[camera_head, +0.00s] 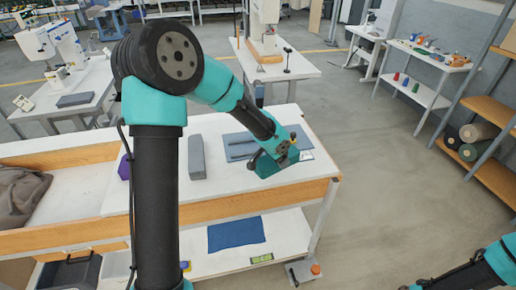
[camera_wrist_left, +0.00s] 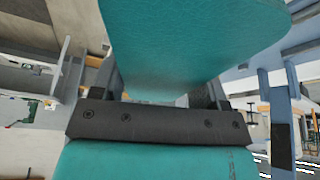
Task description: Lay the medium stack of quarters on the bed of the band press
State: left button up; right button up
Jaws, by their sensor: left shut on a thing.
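A teal, leather-textured piece (camera_wrist_left: 200,40) with a rounded outline fills the top of the left wrist view. It looks like the stack of quarters; its layers and size class cannot be told. My left gripper (camera_wrist_left: 168,98) is shut on it, with a dark jaw at each side. In the head view, my left gripper (camera_head: 285,153) is over the right part of the near white table, and the teal piece (camera_head: 266,166) shows beside it. I cannot tell which machine is the band press. My right gripper is out of frame; only part of that arm shows at lower right.
The white table (camera_head: 225,190) carries a blue-grey mat (camera_head: 238,146), a grey block (camera_head: 196,158) and a purple object (camera_head: 124,168). A blue cloth (camera_head: 236,233) lies on its lower shelf. A white machine (camera_head: 265,20) stands on a table behind.

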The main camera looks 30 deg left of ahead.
pick_arm(q)
jog(key=s+a+m+g+h, duration=0.1)
jog(key=s+a+m, duration=0.1)
jog(key=a+m, duration=0.2)
jog(key=shift+s+a, duration=0.4)
jog(key=shift+a, duration=0.7)
jog(key=shift+w+f, duration=0.1)
jog(key=shift+f, duration=0.05)
jog(key=w+a, duration=0.2)
jog(key=w, duration=0.2)
jog(key=w+a+f, duration=0.1)
jog(key=w+a, duration=0.2)
jog(key=w, duration=0.1)
jog(key=w+a, duration=0.3)
jog(key=w, duration=0.2)
jog(key=shift+f, duration=0.2)
jog(key=shift+w+a, duration=0.15)
jog(key=shift+w, duration=0.05)
jog(key=shift+f, duration=1.75)
jog(key=shift+f, duration=0.15)
